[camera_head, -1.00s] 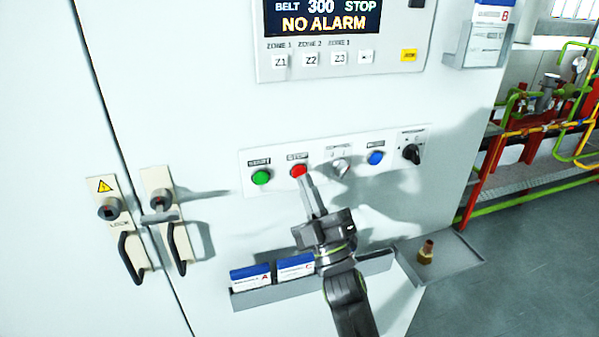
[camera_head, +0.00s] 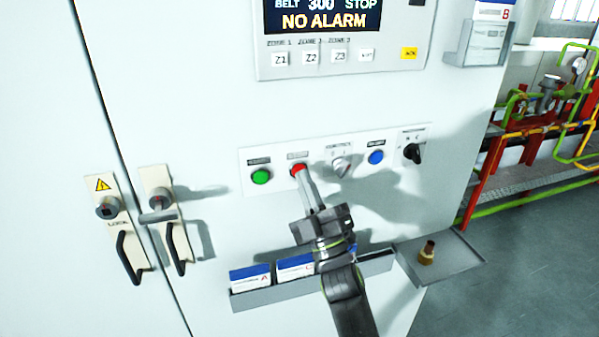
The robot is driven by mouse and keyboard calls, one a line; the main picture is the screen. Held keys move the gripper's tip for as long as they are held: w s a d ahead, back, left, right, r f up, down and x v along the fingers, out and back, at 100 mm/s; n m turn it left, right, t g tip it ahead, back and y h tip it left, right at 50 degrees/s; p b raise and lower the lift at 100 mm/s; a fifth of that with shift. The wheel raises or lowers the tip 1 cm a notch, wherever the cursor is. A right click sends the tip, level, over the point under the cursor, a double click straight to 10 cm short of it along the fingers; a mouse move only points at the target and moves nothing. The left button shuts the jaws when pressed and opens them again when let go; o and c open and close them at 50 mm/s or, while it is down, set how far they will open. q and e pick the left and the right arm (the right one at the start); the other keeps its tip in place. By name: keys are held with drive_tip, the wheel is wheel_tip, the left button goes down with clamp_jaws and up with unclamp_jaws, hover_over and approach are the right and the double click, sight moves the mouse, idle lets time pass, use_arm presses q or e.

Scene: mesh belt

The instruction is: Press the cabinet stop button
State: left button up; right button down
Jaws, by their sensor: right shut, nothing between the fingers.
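The red stop button (camera_head: 298,168) sits on the white button strip (camera_head: 323,172) of the cabinet, between a green button (camera_head: 261,177) and a grey selector knob (camera_head: 340,164). My right gripper (camera_head: 302,175) comes up from below, its fingers shut and empty. Its fingertips overlap the lower edge of the red button in the picture; I cannot tell whether they touch or press it. The upper part of the red button shows. The display (camera_head: 322,15) above reads "BELT 300 STOP" and "NO ALARM". My left gripper is not in view.
A blue button (camera_head: 376,157) and a black rotary switch (camera_head: 412,151) are to the right on the strip. Below is a holder (camera_head: 310,283) with blue-and-white boxes. A small tray (camera_head: 455,262) holds a brass-coloured piece (camera_head: 427,252). Two door handles (camera_head: 131,258) (camera_head: 179,250) are at left.

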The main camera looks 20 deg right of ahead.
drive_tip(key=shift+w, duration=0.25)
idle(0.6)
drive_tip(key=shift+s+p, duration=0.45)
drive_tip(key=shift+s, duration=0.4)
drive_tip(key=s+p, duration=0.3)
drive_tip(key=s, duration=0.2)
drive_tip(key=shift+d, duration=0.1)
